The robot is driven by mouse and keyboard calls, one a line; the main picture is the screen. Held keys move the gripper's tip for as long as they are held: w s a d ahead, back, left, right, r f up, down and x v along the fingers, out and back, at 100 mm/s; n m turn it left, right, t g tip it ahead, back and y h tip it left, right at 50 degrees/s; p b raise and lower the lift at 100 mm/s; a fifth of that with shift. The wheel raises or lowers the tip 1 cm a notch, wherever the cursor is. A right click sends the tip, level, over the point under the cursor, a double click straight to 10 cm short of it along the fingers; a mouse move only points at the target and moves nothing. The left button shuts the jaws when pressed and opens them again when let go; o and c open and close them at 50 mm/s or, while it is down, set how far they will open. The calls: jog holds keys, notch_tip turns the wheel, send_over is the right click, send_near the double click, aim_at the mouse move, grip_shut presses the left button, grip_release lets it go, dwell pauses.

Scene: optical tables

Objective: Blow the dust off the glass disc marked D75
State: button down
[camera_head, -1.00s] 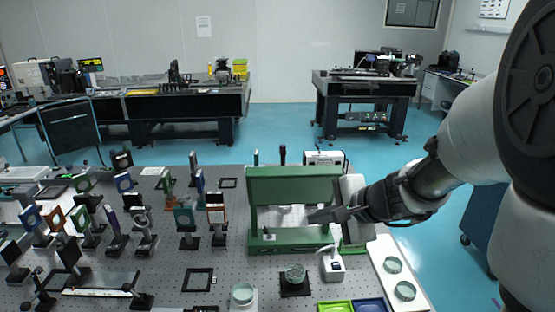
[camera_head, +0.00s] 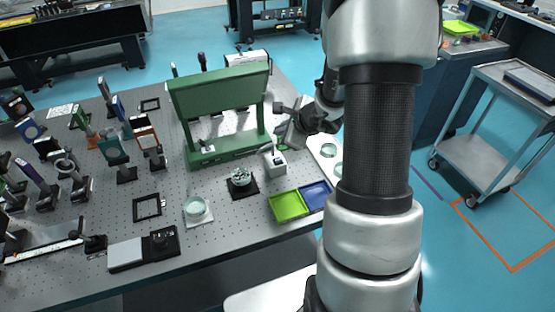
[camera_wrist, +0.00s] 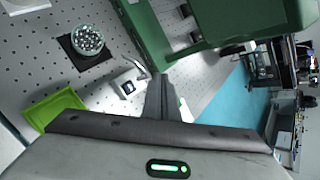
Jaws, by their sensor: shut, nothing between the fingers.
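Several pale round glass discs are in view, and I cannot read D75 on any. One disc (camera_head: 196,206) lies on a white pad at the table front. Another disc (camera_head: 240,177) sits on a black square mat; in the wrist view it looks speckled (camera_wrist: 88,40). Two more discs, one at the upper end (camera_head: 328,150), lie on a white tray (camera_head: 318,139) at the right, partly behind my arm. My gripper (camera_head: 279,107) is shut and empty beside the green frame, above the table; its fingers also show in the wrist view (camera_wrist: 160,92). No blower is clearly recognisable.
A green frame (camera_head: 218,88) stands upright near my gripper. A small white device (camera_head: 276,165) stands in front of it. Green (camera_head: 288,206) and blue (camera_head: 315,195) trays lie at the front edge. Mounted optics crowd the left. A cart (camera_head: 490,150) stands right.

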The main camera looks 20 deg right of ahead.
jog(key=b, duration=0.6)
send_over(278, 160)
jog(key=s, duration=0.1)
notch_tip(278, 160, down, 8)
jog(key=shift+s+d+r, duration=0.1)
jog(key=shift+d, duration=0.05)
jog(key=shift+f+b, duration=0.45)
jog(key=shift+b, duration=0.15)
jog(key=shift+f, duration=0.2)
dwell(0.9)
jog(key=shift+f+b, duration=0.25)
jog(key=shift+b, duration=0.55)
jog(key=shift+f+b, duration=0.4)
jog(key=shift+b, duration=0.2)
dwell(0.3)
jog(key=shift+r, duration=0.1)
jog(key=shift+r+p, duration=0.45)
jog(key=shift+r, duration=0.3)
